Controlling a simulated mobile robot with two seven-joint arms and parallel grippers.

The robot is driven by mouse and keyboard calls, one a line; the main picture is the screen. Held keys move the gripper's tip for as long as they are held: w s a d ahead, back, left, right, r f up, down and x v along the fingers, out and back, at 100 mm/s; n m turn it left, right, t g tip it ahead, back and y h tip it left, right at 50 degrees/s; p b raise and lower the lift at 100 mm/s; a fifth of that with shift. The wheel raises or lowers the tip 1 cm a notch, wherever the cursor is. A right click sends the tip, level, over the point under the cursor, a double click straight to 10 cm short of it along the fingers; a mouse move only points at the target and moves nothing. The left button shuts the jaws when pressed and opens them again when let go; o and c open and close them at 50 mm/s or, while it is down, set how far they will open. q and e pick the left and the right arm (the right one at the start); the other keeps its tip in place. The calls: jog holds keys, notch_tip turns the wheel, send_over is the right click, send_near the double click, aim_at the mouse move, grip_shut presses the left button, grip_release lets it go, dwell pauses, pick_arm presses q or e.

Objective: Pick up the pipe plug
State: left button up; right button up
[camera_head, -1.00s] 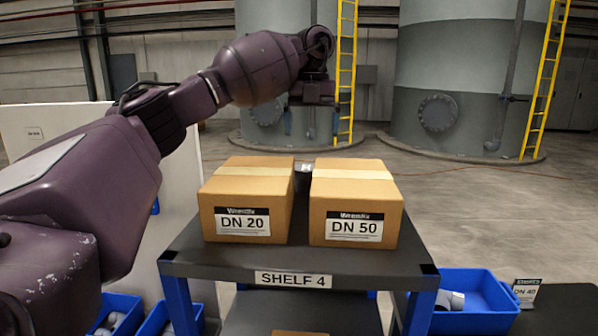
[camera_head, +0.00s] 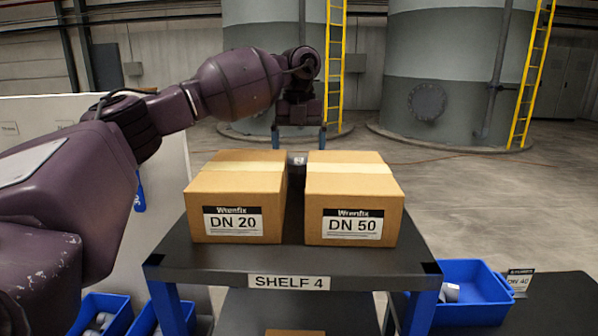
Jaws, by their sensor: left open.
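A small grey piece, which looks like the pipe plug (camera_head: 297,161), stands at the back of the shelf top (camera_head: 290,262), in the gap between two cardboard boxes. Only its upper part shows clearly, and its lower part is dark between the boxes. My left gripper (camera_head: 298,138) points down above and around the line of this piece, with its two blue-grey fingers spread apart. It looks empty, and I cannot tell its exact height over the piece. My right gripper is not in view.
The DN 20 box (camera_head: 236,205) and the DN 50 box (camera_head: 350,205) stand close on either side of the gap. A blue bin (camera_head: 478,312) with grey fittings is at the lower right. A white panel (camera_head: 70,112) stands at the left.

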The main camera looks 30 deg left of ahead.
aim_at(299, 161)
pick_arm(q)
jog(key=shift+s+d+f, duration=0.1)
jog(key=shift+f, duration=2.2)
jog(key=c, duration=1.2)
jog(key=shift+r, duration=0.1)
